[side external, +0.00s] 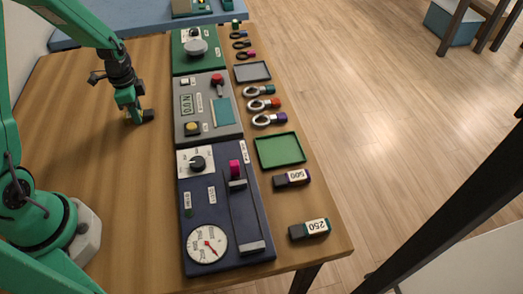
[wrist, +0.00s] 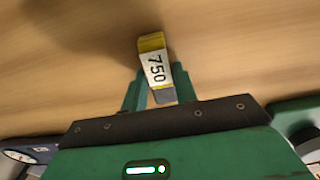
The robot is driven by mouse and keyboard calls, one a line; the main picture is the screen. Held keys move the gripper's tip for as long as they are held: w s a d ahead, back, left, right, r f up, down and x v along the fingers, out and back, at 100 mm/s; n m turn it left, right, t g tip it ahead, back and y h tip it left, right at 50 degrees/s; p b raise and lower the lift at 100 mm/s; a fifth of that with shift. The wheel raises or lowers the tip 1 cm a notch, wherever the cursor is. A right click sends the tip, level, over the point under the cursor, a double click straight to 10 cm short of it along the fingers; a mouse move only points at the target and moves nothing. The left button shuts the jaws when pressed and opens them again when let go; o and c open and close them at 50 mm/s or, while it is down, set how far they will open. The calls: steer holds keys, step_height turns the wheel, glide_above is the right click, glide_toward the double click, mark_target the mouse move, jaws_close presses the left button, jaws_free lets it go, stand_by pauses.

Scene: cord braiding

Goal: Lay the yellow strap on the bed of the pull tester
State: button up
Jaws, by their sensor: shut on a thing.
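The yellow strap (wrist: 155,62) has a white label reading 750 and a grey end. It is between the green fingers of my gripper (wrist: 158,92), which is shut on it, its yellow end pointing away from the wrist. In the side view my gripper (side external: 134,105) hangs low over the bare wood left of the grey panel; whether the strap touches the table is unclear. The likely pull tester is the navy panel (side external: 206,222) at the front, with a round dial, a knob, and a long bed (side external: 243,213) between two dark blocks. A magenta piece stands at its far block.
A purple strap marked 500 (side external: 292,179) and a green one marked 250 (side external: 311,229) lie right of the navy panel. A green tray (side external: 280,150), several ring-ended pieces and a grey panel (side external: 206,108) with a red-topped lever are farther back. The table's left side is clear.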

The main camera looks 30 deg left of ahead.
steer(key=shift+r, duration=0.1)
steer(key=shift+r, duration=0.8)
step_height(320, 180, up, 2)
steer(key=shift+r, duration=0.1)
steer(key=s+d+r, duration=0.2)
steer(key=d+r, duration=0.5)
steer(key=d, duration=0.4)
steer(key=shift+d, duration=0.25)
steer(key=shift+d, duration=0.1)
steer(key=n, duration=1.8)
glide_toward(245, 218)
steer(key=shift+f, duration=3.15)
